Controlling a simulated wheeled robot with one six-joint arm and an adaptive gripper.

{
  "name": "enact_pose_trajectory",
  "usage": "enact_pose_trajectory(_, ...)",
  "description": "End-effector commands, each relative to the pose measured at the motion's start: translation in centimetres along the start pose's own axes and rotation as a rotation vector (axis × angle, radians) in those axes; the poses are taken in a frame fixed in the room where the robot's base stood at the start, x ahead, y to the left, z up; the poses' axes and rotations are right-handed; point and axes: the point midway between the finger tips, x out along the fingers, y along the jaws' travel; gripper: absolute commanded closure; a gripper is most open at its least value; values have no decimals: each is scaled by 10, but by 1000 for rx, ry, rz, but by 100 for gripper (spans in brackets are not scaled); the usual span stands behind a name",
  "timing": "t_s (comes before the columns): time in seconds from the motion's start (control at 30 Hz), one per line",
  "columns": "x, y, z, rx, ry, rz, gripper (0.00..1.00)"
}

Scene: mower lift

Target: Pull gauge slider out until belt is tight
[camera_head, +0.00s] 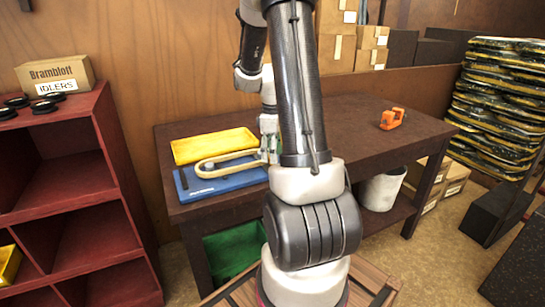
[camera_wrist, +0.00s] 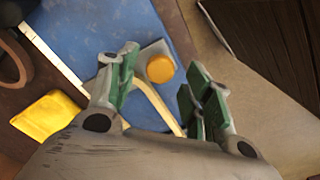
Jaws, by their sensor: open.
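The blue gauge board (camera_head: 225,182) lies on the dark table, with a tan belt (camera_head: 222,163) looped over it. In the wrist view the board (camera_wrist: 95,35) carries a grey block (camera_wrist: 147,52) with a round orange knob (camera_wrist: 160,69), which looks like the slider. A pale belt strip (camera_wrist: 158,108) runs below the block. My gripper (camera_wrist: 158,78) is open, its green-padded fingers on either side of the knob in the picture; contact cannot be told. In the head view my gripper (camera_head: 268,150) is at the belt's right end, partly hidden by my arm.
A yellow tray (camera_head: 213,144) lies behind the board. An orange tool (camera_head: 392,118) sits at the table's right. A red shelf (camera_head: 65,170) with a box (camera_head: 55,75) and black idlers stands at left. The table's right part is mostly clear.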

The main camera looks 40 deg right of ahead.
Motion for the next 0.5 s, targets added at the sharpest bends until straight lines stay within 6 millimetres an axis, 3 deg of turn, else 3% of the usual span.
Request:
enact_pose_trajectory(0.3, -72, 1, 0, 0, 3, 5, 50)
enact_pose_trajectory(0.5, -96, 1, 0, 0, 2, 2, 50)
